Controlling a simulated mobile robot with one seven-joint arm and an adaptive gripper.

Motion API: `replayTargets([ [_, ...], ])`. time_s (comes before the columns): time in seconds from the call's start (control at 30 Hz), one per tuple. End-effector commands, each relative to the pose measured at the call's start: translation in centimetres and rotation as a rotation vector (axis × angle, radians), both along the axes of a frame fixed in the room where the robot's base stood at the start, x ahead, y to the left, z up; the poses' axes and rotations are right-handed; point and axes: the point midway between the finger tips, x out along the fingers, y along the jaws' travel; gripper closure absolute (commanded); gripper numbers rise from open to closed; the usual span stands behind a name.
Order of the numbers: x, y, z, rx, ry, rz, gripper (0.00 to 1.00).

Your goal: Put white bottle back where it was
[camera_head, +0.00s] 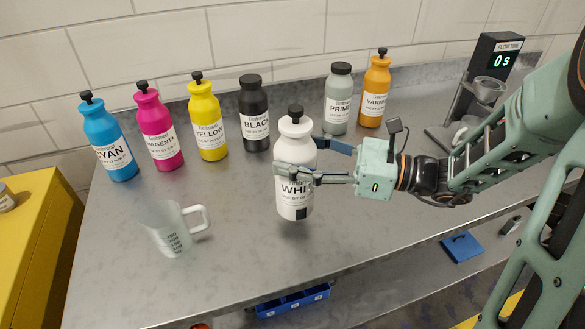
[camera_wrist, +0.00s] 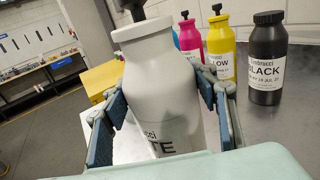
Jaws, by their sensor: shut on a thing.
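The white bottle (camera_head: 295,190) has a black cap and a label with "WHI" showing. It also fills the middle of the wrist view (camera_wrist: 160,90). My gripper (camera_head: 310,163) is shut on it, with one finger on each side of the body. The bottle is nearly upright and appears to be held above the metal counter (camera_head: 240,270). In the back row there is a gap between the black bottle (camera_head: 254,115) and the grey primer bottle (camera_head: 339,100). The bottle's lower part is hidden in the wrist view.
The cyan (camera_head: 108,140), magenta (camera_head: 158,130), yellow (camera_head: 207,120) and orange varnish (camera_head: 375,90) bottles stand along the back wall. A clear measuring mug (camera_head: 170,232) stands front left. A flow-timer stand (camera_head: 490,75) is at the back right. The front middle counter is clear.

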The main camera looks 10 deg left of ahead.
Motion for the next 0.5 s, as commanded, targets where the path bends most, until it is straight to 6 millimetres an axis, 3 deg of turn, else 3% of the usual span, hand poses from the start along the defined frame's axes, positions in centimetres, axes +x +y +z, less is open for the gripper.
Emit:
replayTargets([
  [0.17,0.4,0.5,-0.7,0.004,0.000,0.002,1.00],
  [0.4,0.6,0.7,-3.8,0.004,0.001,0.001,1.00],
  [0.5,0.5,0.7,-3.9,0.004,-0.002,0.001,1.00],
])
